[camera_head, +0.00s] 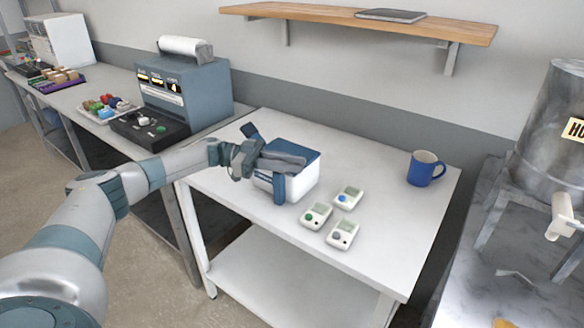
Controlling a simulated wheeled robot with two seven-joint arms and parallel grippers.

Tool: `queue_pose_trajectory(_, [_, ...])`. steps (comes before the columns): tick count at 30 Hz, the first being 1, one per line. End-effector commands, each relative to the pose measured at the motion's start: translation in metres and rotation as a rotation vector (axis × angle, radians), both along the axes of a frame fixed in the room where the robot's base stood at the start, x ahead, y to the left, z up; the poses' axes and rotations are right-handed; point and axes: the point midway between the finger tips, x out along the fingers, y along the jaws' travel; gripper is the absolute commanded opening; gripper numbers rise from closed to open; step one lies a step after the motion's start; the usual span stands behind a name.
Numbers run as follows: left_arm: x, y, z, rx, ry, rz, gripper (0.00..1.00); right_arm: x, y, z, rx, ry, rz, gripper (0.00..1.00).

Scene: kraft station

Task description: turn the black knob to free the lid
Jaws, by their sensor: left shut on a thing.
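A white box (302,184) with a blue lid (312,154) stands near the middle of the white table. The lid sits on the box. My left gripper (284,161) reaches in from the left and lies over the lid, its fingers closed on the black knob. The knob itself is hidden by the fingers, so its angle cannot be seen. My right gripper is not in view.
Three small white devices (316,215) with screens and knobs lie in front of the box on the white table (385,240). A blue mug (424,168) stands at the right. A blue-grey machine (185,90) stands behind left. A wooden shelf (350,20) hangs above.

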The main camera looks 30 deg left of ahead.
Motion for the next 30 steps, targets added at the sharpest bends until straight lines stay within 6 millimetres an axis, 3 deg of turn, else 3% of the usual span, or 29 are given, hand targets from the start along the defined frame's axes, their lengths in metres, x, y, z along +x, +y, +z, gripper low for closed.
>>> queue_pose_trajectory(12, [-0.0002, -0.0007, 0.0009, -0.002, -0.002, -0.011, 0.0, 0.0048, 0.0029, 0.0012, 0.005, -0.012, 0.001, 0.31])
queue_pose_trajectory(13, [-0.0002, -0.0007, 0.0009, -0.002, -0.002, -0.011, 0.22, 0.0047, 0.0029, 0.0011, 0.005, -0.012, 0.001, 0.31])
queue_pose_trajectory(15, [-0.0002, -0.0007, 0.0009, -0.002, -0.002, -0.011, 0.36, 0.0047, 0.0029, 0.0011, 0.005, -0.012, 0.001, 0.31])
queue_pose_trajectory(30, [-0.0017, 0.0057, -0.0007, 0.0, -0.001, -0.008, 0.36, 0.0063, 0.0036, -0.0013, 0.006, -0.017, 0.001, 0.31])
